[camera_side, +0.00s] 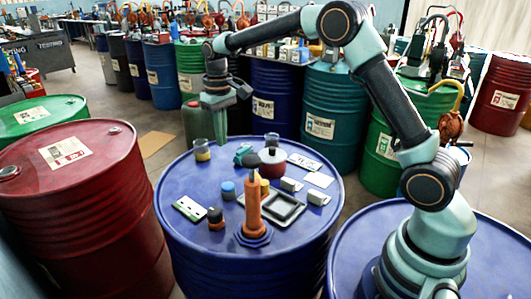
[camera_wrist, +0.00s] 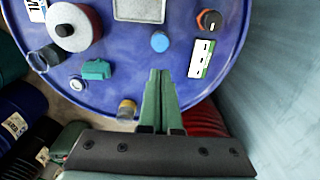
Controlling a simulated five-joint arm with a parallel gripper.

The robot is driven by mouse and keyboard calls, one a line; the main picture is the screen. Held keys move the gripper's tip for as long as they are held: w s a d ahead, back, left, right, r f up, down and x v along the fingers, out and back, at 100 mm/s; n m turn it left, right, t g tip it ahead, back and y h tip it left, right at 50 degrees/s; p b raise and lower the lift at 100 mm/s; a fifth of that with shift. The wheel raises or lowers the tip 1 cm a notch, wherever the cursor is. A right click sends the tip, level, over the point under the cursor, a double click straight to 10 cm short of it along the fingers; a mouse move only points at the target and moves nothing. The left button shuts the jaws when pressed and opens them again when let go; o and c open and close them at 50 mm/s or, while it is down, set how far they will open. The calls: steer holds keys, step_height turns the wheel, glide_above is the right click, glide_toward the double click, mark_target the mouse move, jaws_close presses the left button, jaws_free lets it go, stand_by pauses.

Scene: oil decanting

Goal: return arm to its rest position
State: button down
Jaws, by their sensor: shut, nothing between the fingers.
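My gripper (camera_side: 220,138) hangs pointing down above the back left edge of the blue drum top (camera_side: 178,178), under the bent arm. In the wrist view my gripper (camera_wrist: 160,73) shows its two green fingers together with nothing between them. It looks clear of the things on the drum. A small glass of yellow oil (camera_side: 202,153) stands near the back left rim; it also shows in the wrist view (camera_wrist: 127,109), just left of the fingers.
The drum top holds a teal part (camera_wrist: 96,69), blue cap (camera_side: 228,190), orange-black knob (camera_side: 215,217), green-white plate (camera_wrist: 201,58), grey tray (camera_side: 294,211) and upright orange tool (camera_side: 253,208). A red drum (camera_side: 75,215) stands left; several drums stand behind.

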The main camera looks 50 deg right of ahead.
steer(key=s+a+r+t, duration=0.1)
steer(key=s+r+t, duration=0.1)
steer(key=s+r, duration=0.45)
steer(key=s+r+t, duration=0.2)
steer(key=s+r, duration=0.2)
steer(key=s, duration=0.5)
steer(key=s+f+t, duration=0.1)
steer(key=s+f, duration=0.1)
steer(key=s, duration=0.5)
steer(key=shift+a+f, duration=0.2)
steer(key=shift+f, duration=0.15)
steer(key=shift+r, duration=0.1)
